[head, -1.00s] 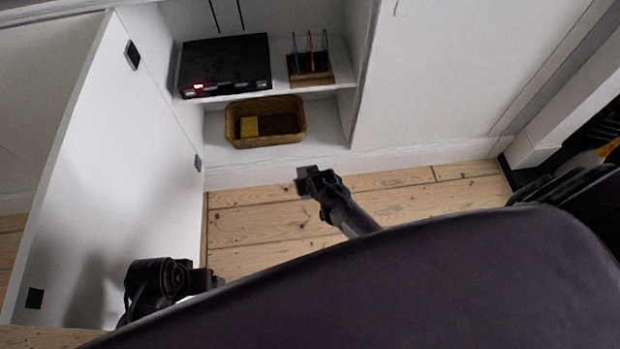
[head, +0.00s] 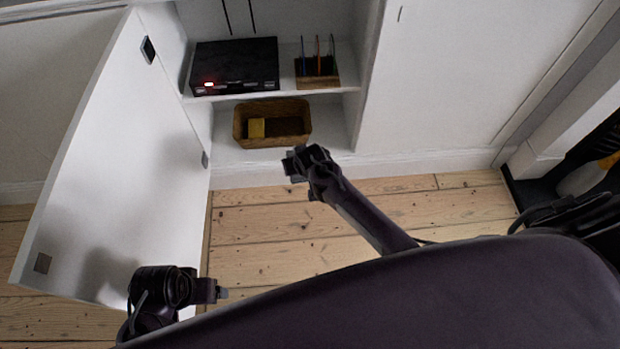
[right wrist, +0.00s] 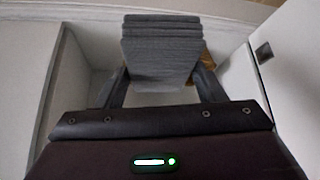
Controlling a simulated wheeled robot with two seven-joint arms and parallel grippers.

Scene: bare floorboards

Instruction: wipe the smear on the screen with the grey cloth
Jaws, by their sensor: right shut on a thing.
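The grey cloth (right wrist: 160,55) is folded in layers between the fingers of my right gripper (right wrist: 162,85) in the right wrist view. In the head view my right gripper (head: 293,166) is in front of the open cabinet, just below the basket in the picture, and only a small grey bit shows at its tip. My left gripper (head: 220,292) is low at the left beside the open door; its fingers are too small to tell open from shut. I see no screen and no smear in either view.
The open white door (head: 120,170) stands at the left. The cabinet holds a black box (head: 235,65) with a red light, a pen holder (head: 317,78) and a wicker basket (head: 290,108) with a yellow block (head: 257,128). Bare floorboards (head: 270,228) lie in front.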

